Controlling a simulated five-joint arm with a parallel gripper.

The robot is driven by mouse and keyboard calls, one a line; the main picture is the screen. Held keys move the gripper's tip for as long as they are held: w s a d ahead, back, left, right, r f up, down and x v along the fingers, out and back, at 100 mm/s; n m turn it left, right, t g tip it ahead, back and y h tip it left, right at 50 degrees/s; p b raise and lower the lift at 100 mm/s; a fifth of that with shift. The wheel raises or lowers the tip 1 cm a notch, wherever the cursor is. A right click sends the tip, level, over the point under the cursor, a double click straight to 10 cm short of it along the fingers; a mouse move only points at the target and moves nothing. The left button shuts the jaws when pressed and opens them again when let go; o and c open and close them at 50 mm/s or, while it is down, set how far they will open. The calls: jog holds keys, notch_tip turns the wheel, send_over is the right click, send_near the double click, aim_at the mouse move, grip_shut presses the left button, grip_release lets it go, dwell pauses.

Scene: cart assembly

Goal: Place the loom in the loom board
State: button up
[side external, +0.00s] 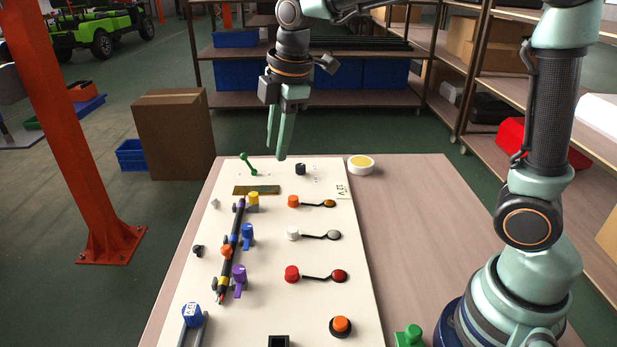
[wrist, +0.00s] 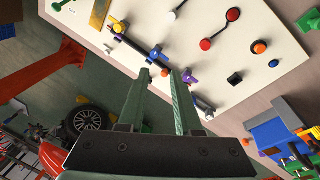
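The loom (side external: 229,262) is a dark cable with coloured bands. It lies lengthwise along the left part of the white loom board (side external: 300,222). Yellow (side external: 253,199), blue (side external: 247,234) and purple (side external: 239,277) parts stand close to its right side. I cannot tell whether the loom is seated in any holder. My gripper (side external: 276,152) hangs above the board's far end, apart from the loom, fingers pointing down with an empty gap between them. In the wrist view, the gripper (wrist: 158,74) partly covers the loom (wrist: 135,46), which runs behind the fingertips.
Orange (side external: 293,201), white (side external: 292,234) and red (side external: 291,273) knobs with black leads stand on the board's right. A green lever (side external: 248,164) and black knob (side external: 300,169) stand at the far end. A yellow-topped disc (side external: 361,165) sits beside the board. The table's right side (side external: 415,240) is mostly clear.

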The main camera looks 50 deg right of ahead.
jog(key=s+d+m+t, duration=0.1)
jog(key=s+d+m, duration=0.2)
jog(key=s+m, duration=0.4)
jog(key=s+d+m+t, duration=0.2)
jog(key=s+d+m, duration=0.2)
jog(key=s+m, duration=0.2)
jog(key=shift+s+m, duration=0.35)
jog(key=shift+m, duration=0.55)
